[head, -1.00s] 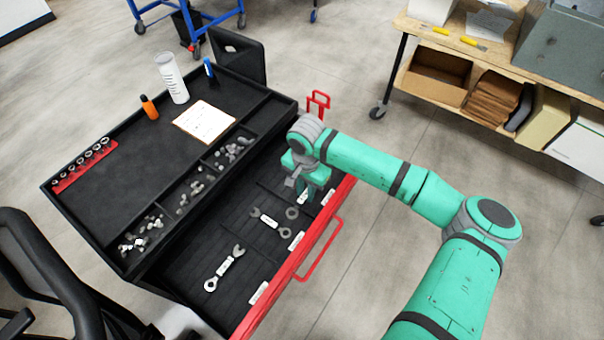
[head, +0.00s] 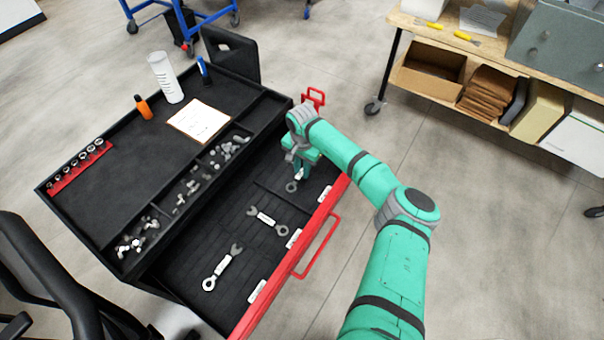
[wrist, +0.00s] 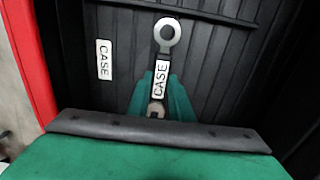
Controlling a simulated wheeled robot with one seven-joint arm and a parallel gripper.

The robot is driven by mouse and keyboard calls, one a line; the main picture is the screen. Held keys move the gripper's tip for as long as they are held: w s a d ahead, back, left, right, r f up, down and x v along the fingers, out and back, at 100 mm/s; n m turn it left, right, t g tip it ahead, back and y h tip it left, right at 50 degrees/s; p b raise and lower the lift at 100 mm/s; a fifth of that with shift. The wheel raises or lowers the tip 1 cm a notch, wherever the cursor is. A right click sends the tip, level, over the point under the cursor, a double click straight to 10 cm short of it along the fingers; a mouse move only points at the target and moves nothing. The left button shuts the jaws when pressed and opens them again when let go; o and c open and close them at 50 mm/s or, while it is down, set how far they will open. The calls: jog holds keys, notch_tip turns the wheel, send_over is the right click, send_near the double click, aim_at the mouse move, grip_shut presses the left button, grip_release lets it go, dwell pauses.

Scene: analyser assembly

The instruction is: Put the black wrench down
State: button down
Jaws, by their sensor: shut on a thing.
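My gripper (head: 299,174) is over the far end of the open drawer (head: 190,262). It is shut on the black wrench (head: 291,187), whose grey ring end sticks out below the fingers. In the wrist view the fingers (wrist: 162,92) flank the wrench's dark shank (wrist: 165,57) and its white CASE label. The ring end points away from the gripper and the other grey end lies between the fingers, partly hidden. The wrench is at or just above the drawer floor; I cannot tell whether it touches.
Two labelled wrenches lie in the drawer: one in the middle (head: 267,221), one nearer (head: 222,268). White CASE plates (head: 325,194) run along the red front edge. A thin divider (head: 278,199) crosses the drawer. Bins of small metal parts (head: 190,188) line the drawer's left side.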

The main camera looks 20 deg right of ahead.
aim_at(302, 171)
jog(key=shift+w+f, duration=0.15)
jog(key=shift+f, duration=1.5)
jog(key=shift+f, duration=0.15)
jog(key=c, duration=1.6)
grip_release()
jog(key=shift+o, duration=0.2)
notch_tip(302, 171, up, 12)
